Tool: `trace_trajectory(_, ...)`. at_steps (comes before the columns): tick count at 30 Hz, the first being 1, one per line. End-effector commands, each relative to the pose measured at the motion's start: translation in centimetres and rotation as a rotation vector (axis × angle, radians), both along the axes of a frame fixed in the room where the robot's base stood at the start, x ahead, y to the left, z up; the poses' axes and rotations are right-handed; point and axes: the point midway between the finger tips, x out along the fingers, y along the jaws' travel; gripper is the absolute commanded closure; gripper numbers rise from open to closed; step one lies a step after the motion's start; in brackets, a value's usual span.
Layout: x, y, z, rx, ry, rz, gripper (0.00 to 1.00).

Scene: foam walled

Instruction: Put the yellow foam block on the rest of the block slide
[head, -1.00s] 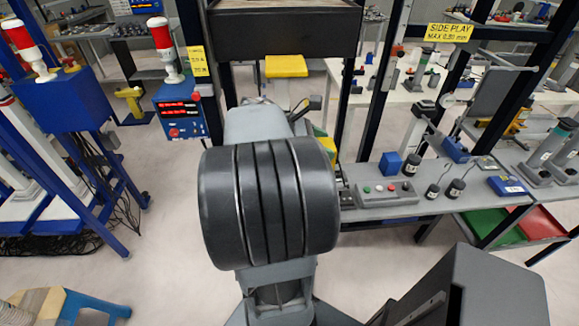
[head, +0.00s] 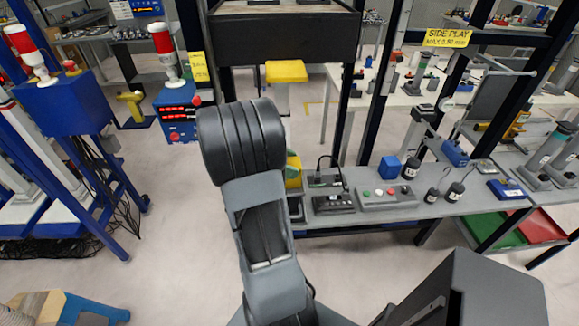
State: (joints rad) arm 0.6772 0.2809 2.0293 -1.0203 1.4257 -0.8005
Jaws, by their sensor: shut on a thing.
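A yellow piece (head: 293,172), likely the yellow foam block, shows in the head view just right of my arm, at the left end of the grey bench. My arm covers part of it. My gripper is hidden behind my own arm links, so its fingers and its hold on the piece do not show.
The grey bench (head: 440,206) carries a button box (head: 385,195), a blue cube (head: 389,168), a black device with a cable (head: 326,180) and several small weights. Dark posts frame the middle. A blue stand (head: 65,100) is at left.

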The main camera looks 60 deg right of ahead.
Motion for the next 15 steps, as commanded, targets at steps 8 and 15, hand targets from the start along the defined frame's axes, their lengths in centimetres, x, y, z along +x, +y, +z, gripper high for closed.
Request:
trace_trajectory(8,-0.02,-0.02,-1.03,-0.001,-0.001,0.0,0.6)
trace_trajectory(15,-0.03,-0.02,-1.51,0.001,0.001,0.0,0.6)
